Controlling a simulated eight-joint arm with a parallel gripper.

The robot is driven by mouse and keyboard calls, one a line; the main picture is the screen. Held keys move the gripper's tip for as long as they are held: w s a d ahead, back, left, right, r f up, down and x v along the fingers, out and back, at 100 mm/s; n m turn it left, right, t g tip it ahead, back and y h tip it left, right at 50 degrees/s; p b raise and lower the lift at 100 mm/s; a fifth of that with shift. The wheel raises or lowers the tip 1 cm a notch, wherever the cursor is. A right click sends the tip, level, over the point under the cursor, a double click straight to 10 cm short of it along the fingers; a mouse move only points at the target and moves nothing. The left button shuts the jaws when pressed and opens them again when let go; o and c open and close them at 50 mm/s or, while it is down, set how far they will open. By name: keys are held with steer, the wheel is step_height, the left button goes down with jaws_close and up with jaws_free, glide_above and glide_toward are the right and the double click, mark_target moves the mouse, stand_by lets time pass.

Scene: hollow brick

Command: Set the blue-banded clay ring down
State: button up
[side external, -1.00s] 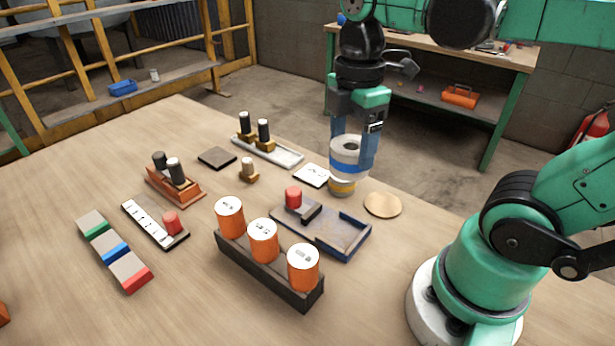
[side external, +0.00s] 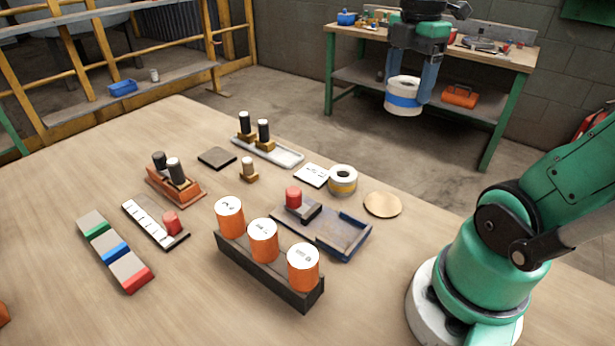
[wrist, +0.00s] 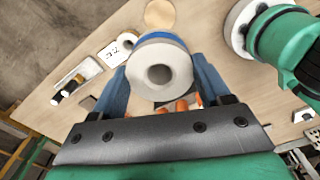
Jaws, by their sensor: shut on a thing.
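My gripper (side external: 405,92) is shut on the blue-banded clay ring (side external: 402,100), a white ring with a blue band around its side. It holds the ring high in the air, with nothing touching its underside. In the wrist view the ring (wrist: 160,72) sits between the two blue fingers, its round hole facing the camera. A yellow-banded white ring (side external: 343,181) stands on the table below, apart from the held ring.
A round wooden disc (side external: 382,204) lies flat on the table, right of the yellow-banded ring. A white card (side external: 311,175) lies at its left. A blue-edged tray (side external: 340,236) and a dark rack (side external: 268,275) with orange-sided cylinders stand nearer.

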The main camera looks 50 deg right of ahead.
step_height(320, 180, down, 20)
steer(key=shift+d+r, duration=0.1)
stand_by(0.6)
steer(key=o, duration=1.4)
steer(key=shift+c, duration=0.2)
step_height(320, 180, up, 12)
steer(key=w+a+m+t, duration=0.3)
steer(key=a+m, duration=0.3)
steer(key=w+a+f+m+t, duration=0.1)
steer(key=w+a+m+t, duration=0.3)
steer(key=a+m, duration=0.3)
steer(key=shift+a, duration=0.3)
